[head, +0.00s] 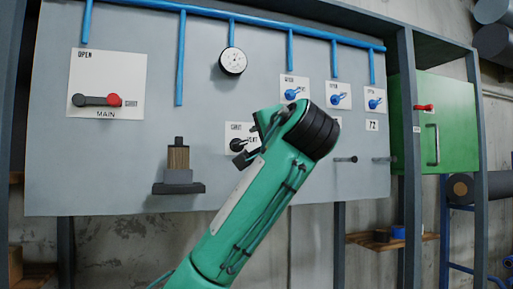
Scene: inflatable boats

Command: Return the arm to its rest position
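My green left arm rises from the bottom middle of the head view, and its black wrist end stands in front of the grey panel. Dark parts of my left gripper (246,156) show at the arm's left side, close to the lower valve plate (236,131). That plate has a dark handle, and its lettering is partly covered. Most of the gripper is hidden by the arm, so I cannot tell whether the fingers are open or whether they touch the handle. My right gripper is not in view.
The grey panel (70,180) carries the MAIN valve plate (107,85) with a red-ended lever, a round gauge (232,62), several blue-handled valves (338,96) and a small dark shelf (178,187) holding a block. A green cabinet (450,115) stands right. A wooden shelf (385,241) is below.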

